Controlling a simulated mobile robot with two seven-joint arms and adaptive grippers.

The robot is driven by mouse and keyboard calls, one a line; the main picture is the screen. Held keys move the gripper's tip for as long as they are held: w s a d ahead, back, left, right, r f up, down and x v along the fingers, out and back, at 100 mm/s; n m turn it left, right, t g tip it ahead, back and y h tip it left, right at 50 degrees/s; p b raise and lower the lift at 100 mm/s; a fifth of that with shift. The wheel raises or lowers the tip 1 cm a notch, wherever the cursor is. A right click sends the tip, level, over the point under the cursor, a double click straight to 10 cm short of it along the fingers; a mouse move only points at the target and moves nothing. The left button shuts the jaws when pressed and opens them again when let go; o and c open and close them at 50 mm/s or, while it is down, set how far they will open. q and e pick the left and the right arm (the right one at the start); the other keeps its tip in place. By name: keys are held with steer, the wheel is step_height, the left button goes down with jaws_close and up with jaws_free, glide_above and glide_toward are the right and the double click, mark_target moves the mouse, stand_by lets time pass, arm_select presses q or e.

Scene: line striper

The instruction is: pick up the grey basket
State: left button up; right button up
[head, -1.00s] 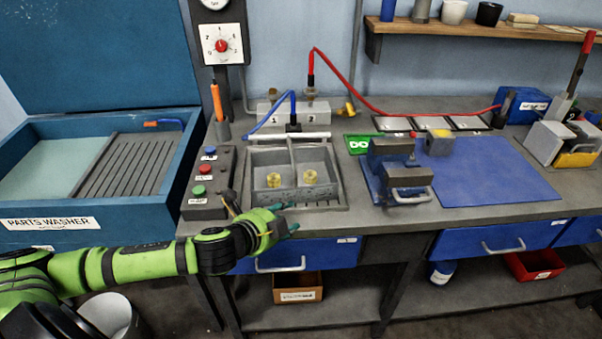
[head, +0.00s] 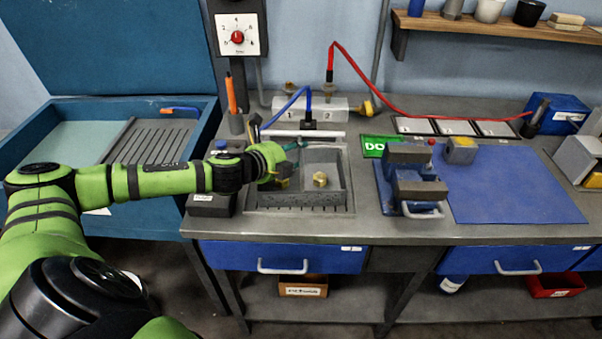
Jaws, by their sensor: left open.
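The grey basket (head: 325,197) stands on a slatted grate in the worktop. It has an upright divider and a light bar (head: 303,133) above its back edge. A brass fitting (head: 320,179) shows in its right half; another in its left half is partly hidden by my gripper. My left gripper (head: 290,158) is open, reaching in from the left over the basket's left half near the divider. Its fingers overlap the basket in the picture; I cannot tell whether they touch it. My right gripper is not in view.
A blue vise (head: 410,175) and blue mat (head: 510,185) lie right of the basket. A valve block (head: 310,108) with blue and red hoses stands behind it. My arm crosses the parts washer (head: 205,130) and partly hides the button box (head: 212,203).

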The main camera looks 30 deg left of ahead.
mark_target(300, 150)
arm_select(q)
steer(key=x, duration=0.3)
steer(key=shift+a+r+p, duration=0.1)
steer(key=shift+p, duration=0.25)
jaws_close()
